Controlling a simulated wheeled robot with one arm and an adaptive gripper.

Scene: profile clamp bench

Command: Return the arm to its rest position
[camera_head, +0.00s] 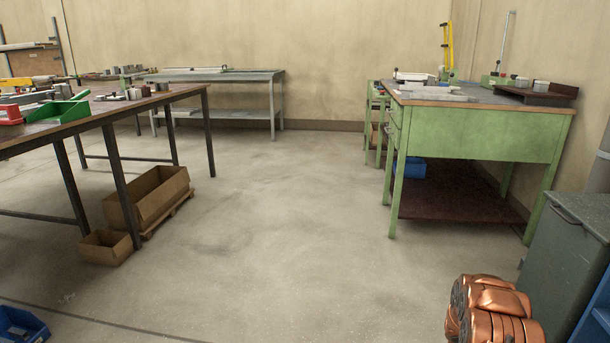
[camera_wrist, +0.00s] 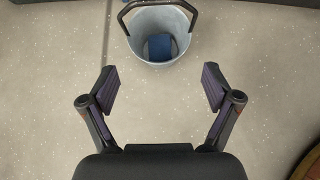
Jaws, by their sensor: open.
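My gripper (camera_wrist: 160,90) shows in the wrist view with its two dark fingers spread wide apart. It is open and nothing is between the fingers. It points down at the bare floor. In the head view only a copper-coloured part of my arm (camera_head: 492,310) shows at the bottom right. The gripper itself is outside that view.
A grey bucket (camera_wrist: 133,50) with a dark handle and something blue inside stands beyond my fingertips. A green workbench (camera_head: 480,140) stands right, a grey-green cabinet (camera_head: 562,255) beside my arm. A long table (camera_head: 60,130) and cardboard boxes (camera_head: 150,205) are left. The middle floor is clear.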

